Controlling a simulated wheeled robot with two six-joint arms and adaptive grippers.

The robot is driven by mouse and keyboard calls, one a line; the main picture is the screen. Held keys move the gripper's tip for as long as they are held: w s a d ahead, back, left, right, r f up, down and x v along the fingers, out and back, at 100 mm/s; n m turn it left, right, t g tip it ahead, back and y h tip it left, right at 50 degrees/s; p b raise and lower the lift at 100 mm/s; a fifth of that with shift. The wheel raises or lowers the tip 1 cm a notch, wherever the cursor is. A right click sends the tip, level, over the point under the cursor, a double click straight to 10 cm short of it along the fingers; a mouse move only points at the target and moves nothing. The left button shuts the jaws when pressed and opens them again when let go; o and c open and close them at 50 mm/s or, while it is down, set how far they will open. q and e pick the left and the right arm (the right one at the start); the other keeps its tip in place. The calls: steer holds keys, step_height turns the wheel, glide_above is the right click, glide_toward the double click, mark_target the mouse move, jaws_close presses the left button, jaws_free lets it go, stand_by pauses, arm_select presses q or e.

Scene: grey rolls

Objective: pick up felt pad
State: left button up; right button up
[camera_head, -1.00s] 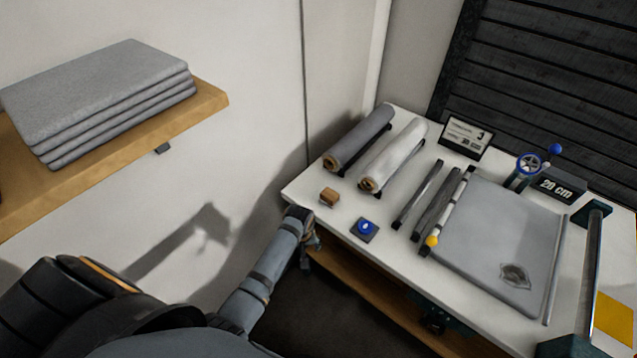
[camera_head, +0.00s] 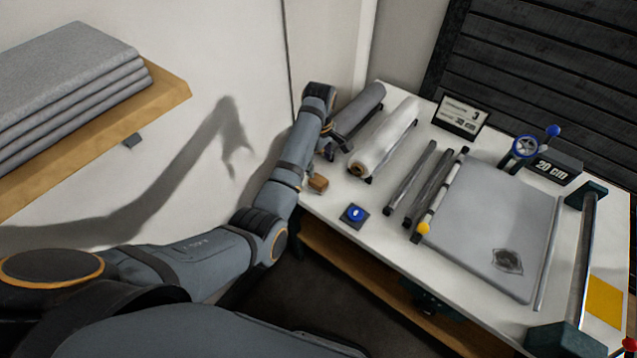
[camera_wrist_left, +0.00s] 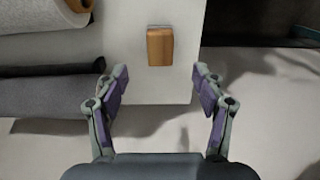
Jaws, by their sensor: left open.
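A small orange-brown block (camera_head: 318,183), which I take to be the felt pad, lies near the table's left edge. It also shows in the left wrist view (camera_wrist_left: 160,47), with a thin pale strip along one edge. My left gripper (camera_head: 328,152) is over the left end of the table, close to the block, and partly hides a grey roll. In the left wrist view my left gripper (camera_wrist_left: 160,78) is open and empty. The block lies beyond the fingertips, roughly centred between them, apart from both fingers. My right gripper is not in view.
A dark grey roll (camera_head: 362,108) and a pale roll (camera_head: 384,140) lie beside the block. A blue button (camera_head: 355,214), several bars and a grey sheet (camera_head: 490,230) are farther right. A shelf (camera_head: 170,97) with stacked grey slabs (camera_head: 60,75) is at left.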

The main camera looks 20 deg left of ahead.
mark_target(318, 180)
arm_select(q)
step_height(318, 180, down, 4)
steer(key=shift+s, duration=0.15)
steer(key=shift+w+a+f+p, duration=0.15)
steer(key=shift+f+p, duration=0.15)
steer(key=shift+f, duration=1.15)
steer(key=shift+w+f+p, duration=0.1)
steer(key=shift+f+p, duration=0.15)
steer(key=shift+f, duration=1.15)
steer(key=c, duration=1.2)
steer(key=shift+c, duration=0.2)
